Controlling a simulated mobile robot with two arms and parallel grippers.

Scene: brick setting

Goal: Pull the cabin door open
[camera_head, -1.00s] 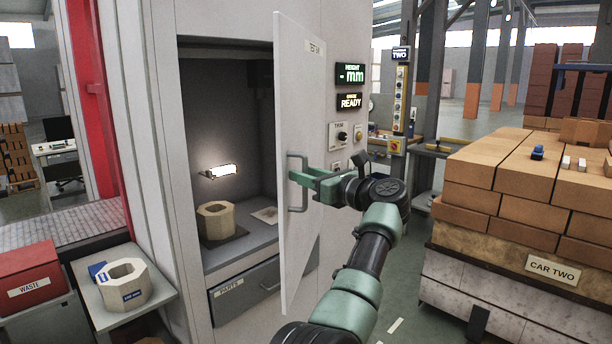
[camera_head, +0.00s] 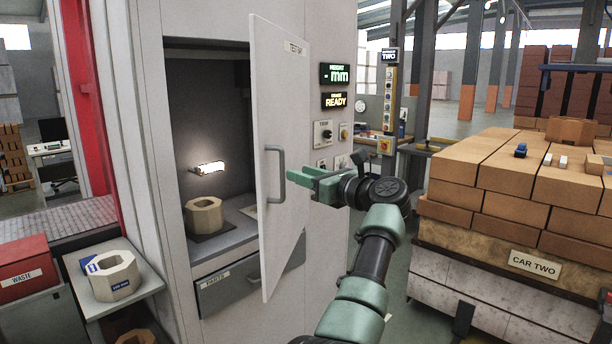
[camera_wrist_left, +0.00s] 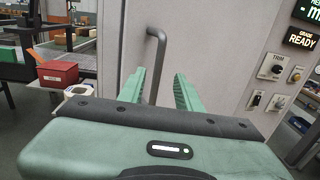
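The cabin door (camera_head: 281,110) is a tall pale panel labelled "TEST BAY". It stands swung out from the cabin (camera_head: 225,140), whose lit inside shows to its left. Its grey bar handle (camera_head: 274,179) is upright on the outer face and also shows in the left wrist view (camera_wrist_left: 157,62). My left gripper (camera_head: 306,178) is just right of the handle and apart from it. In the left wrist view its green fingers (camera_wrist_left: 157,88) are spread and empty, with the handle beyond them. My right gripper is out of view.
An octagonal block (camera_head: 204,216) stands inside the cabin, above a drawer (camera_head: 230,284). Another block (camera_head: 112,274) is on a side stand by the red waste bin (camera_head: 28,265). A control panel (camera_head: 330,130) is right of the door. Stacked bricks (camera_head: 520,185) fill the right side.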

